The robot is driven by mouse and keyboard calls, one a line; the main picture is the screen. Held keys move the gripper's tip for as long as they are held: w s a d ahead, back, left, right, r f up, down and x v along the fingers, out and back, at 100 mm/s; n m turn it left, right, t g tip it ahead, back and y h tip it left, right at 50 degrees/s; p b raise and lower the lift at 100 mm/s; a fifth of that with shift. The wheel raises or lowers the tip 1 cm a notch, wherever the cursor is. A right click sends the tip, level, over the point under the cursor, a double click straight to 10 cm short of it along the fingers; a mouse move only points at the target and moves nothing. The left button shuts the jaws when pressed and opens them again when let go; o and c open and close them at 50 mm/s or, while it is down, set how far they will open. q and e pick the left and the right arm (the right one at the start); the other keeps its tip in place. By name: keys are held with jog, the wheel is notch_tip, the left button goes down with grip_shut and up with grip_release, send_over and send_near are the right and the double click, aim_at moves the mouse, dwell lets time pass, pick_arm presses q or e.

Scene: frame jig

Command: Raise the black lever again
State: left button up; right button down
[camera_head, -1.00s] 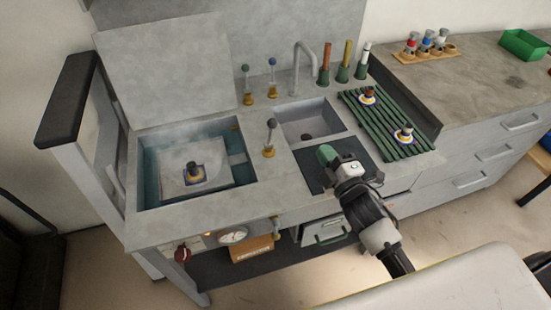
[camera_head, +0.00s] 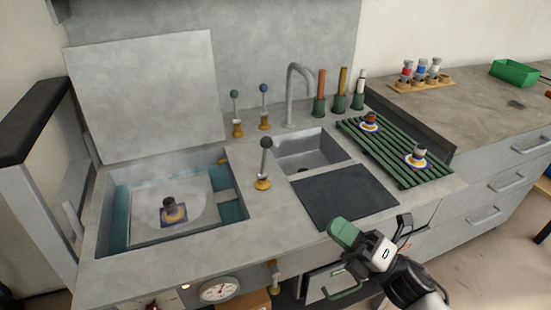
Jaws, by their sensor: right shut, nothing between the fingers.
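A large lever with a thick black bar (camera_head: 42,118) stands at the left of the sink unit, its grey arms running down beside the counter. A smaller upright lever with a dark grey knob (camera_head: 265,143) rises from a yellow base between the left basin and the small sink. My right gripper (camera_head: 344,231), with green fingertips, is shut and empty. It shows by the counter's front edge, in front of the dark mat, apart from both levers. My left gripper is not in view.
The left basin (camera_head: 118,215) holds a dark fitting (camera_head: 172,212) on a plate in water. Two more levers, green-knobbed (camera_head: 234,95) and blue-knobbed (camera_head: 264,89), stand behind, near the faucet (camera_head: 290,90). The dark mat (camera_head: 345,195) is bare. A green rack (camera_head: 388,150) carries two fittings.

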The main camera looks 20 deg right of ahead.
aim_at(271, 140)
pick_arm(q)
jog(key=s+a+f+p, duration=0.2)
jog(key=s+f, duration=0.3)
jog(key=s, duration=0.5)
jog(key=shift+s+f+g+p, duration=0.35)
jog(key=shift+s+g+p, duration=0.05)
jog(key=shift+p, duration=0.35)
pick_arm(e)
jog(key=w+d+x, duration=0.1)
jog(key=d+x, duration=0.1)
jog(key=x, duration=1.5)
jog(key=shift+w+r, duration=0.45)
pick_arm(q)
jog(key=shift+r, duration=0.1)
pick_arm(e)
jog(key=w+r+m+g+h+p, duration=0.1)
jog(key=w+r+m+h+p, duration=0.1)
jog(key=p, duration=0.7)
jog(key=shift+w+r, duration=0.15)
jog(key=shift+w, duration=0.75)
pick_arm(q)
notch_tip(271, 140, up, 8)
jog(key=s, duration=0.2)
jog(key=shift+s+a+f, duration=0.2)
